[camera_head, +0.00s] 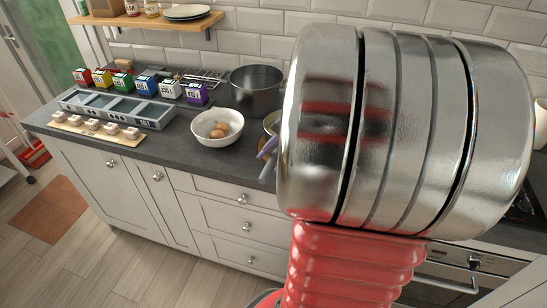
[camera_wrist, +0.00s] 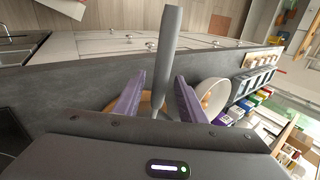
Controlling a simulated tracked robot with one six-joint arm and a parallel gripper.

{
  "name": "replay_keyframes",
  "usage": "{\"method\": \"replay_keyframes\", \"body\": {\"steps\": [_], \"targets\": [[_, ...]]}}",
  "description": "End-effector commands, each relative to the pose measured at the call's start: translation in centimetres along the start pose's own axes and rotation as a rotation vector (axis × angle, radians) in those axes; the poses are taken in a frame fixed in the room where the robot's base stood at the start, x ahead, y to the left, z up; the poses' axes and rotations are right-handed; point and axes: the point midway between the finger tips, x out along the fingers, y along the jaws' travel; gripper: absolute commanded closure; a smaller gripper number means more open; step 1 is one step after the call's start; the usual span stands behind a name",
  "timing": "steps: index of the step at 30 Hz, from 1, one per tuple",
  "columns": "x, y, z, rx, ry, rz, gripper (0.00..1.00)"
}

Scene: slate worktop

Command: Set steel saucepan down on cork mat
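A long grey bar, which looks like the steel saucepan's handle (camera_wrist: 173,45), runs between the purple fingers of my gripper (camera_wrist: 160,78) in the wrist view. A gap shows between the handle and the left finger, so the fingers look open around it. In the head view my gripper (camera_head: 268,148) is low at the worktop's front, with the handle's grey end (camera_head: 267,172) just below. A tan rounded thing (camera_head: 271,121) shows beside my arm; I cannot tell if it is the cork mat. The saucepan's body is mostly hidden by my arm and gripper.
A white bowl of eggs (camera_head: 217,142) stands just left of my gripper. A large dark pot (camera_head: 255,104) stands behind. Several coloured boxes (camera_head: 145,86), a grey divided tray (camera_head: 117,110) and a wooden board (camera_head: 98,134) are further left. Bare worktop (camera_wrist: 60,95) lies left in the wrist view.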

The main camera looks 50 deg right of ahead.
Motion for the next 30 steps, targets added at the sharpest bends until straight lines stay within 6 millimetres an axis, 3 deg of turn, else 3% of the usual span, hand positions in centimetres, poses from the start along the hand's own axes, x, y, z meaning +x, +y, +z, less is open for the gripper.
{"method": "replay_keyframes", "body": {"steps": [8,24,30], "targets": [[-1.1,0.0,-0.1,0.002,0.003,-0.002,0.63],[-9.7,0.1,-0.1,0.002,0.005,0.0,0.63],[-11.8,0.1,-0.1,0.002,0.003,0.0,0.63]]}}
